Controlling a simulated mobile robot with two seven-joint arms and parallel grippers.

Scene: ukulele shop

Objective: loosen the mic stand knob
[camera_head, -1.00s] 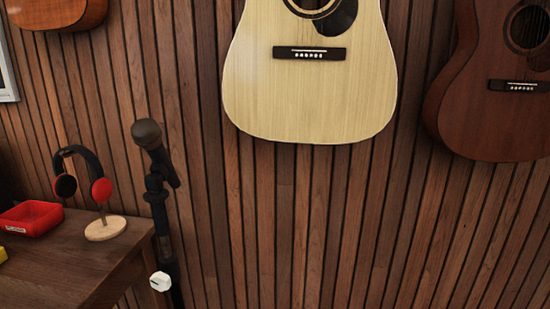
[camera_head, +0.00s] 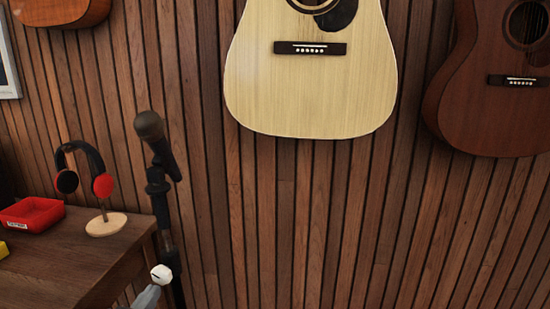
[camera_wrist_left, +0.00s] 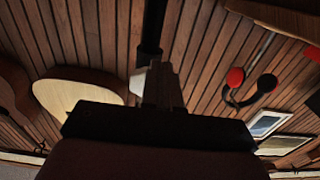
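The black mic stand (camera_head: 163,220) stands upright beside the wooden table, with a microphone (camera_head: 150,128) tilted at its top. Its white knob (camera_head: 161,274) sits low on the pole. My left gripper (camera_head: 150,295) shows only as a grey tip at the bottom edge, just below and left of the knob. In the left wrist view the fingers (camera_wrist_left: 163,86) are together in front of the dark pole (camera_wrist_left: 152,30). The white knob (camera_wrist_left: 137,82) shows just left of them, partly hidden. I cannot tell whether they touch it. My right gripper is not in view.
The wooden table (camera_head: 75,262) is close to the left of the stand. It holds headphones (camera_head: 103,186) on a wooden-based stand and a red tray (camera_head: 32,215). A pale guitar (camera_head: 310,90) and a dark guitar (camera_head: 490,110) hang on the slatted wall.

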